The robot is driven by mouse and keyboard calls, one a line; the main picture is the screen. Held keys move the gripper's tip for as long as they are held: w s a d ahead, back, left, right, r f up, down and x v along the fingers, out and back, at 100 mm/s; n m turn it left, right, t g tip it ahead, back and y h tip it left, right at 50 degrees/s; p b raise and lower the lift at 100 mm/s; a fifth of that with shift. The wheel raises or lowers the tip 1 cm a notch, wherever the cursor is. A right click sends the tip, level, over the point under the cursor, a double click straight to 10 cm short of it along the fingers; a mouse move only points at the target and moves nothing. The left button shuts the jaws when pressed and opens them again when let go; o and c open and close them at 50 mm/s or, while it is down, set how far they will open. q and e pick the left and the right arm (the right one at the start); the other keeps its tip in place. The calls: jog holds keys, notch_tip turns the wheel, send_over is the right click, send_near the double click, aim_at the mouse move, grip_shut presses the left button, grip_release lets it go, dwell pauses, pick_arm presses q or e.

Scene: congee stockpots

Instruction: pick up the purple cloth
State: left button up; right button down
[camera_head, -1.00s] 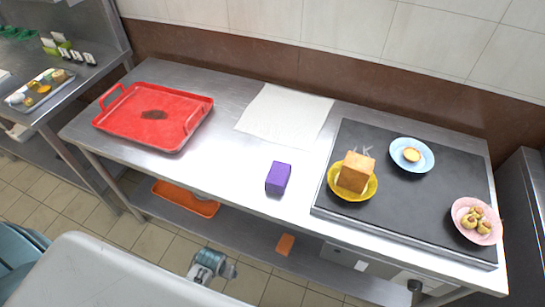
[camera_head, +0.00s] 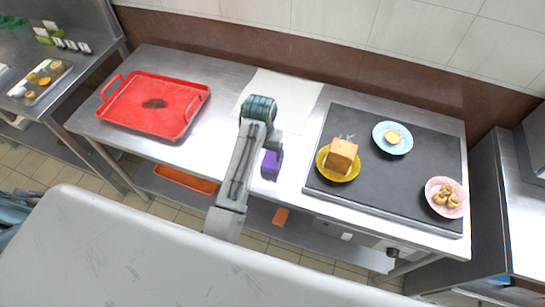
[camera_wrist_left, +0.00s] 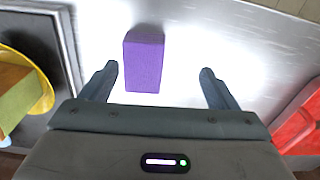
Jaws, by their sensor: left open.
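The purple cloth (camera_head: 271,164) is a small folded block on the steel table, left of the dark griddle. My left arm reaches up from below in the head view, with its left gripper (camera_head: 272,140) right by the cloth and partly hiding it. In the left wrist view, the gripper (camera_wrist_left: 159,70) is open, its two fingers apart. The purple cloth (camera_wrist_left: 144,62) shows between and beyond the fingertips, nearer the left finger, with bare metal around it. I cannot tell how high the fingers are above the table. My right gripper is not in view.
A red tray (camera_head: 122,112) lies on the left of the table. A white sheet (camera_head: 297,100) lies behind the arm. The griddle (camera_head: 400,185) holds a yellow plate (camera_head: 330,173) with a bread cube, a blue plate (camera_head: 380,140) and a pink plate (camera_head: 433,200) with food.

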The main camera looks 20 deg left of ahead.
pick_arm(q)
notch_tip(320, 180, up, 3)
jog(key=w+d, duration=0.2)
jog(key=w, duration=0.1)
jog(key=p, duration=0.2)
send_over(273, 156)
jog(key=f, duration=0.5)
jog(key=shift+s+a, duration=0.1)
jog(key=shift+s, duration=0.15)
jog(key=shift+w+f+p, duration=0.1)
jog(key=shift+f+p, duration=0.4)
jog(key=shift+f, duration=0.1)
notch_tip(273, 156, down, 3)
jog(key=shift+w+f+p, duration=0.1)
jog(key=shift+p, duration=0.55)
jog(key=shift+f, duration=0.45)
jog(key=c, duration=1.1)
jog(key=shift+w+r, duration=0.1)
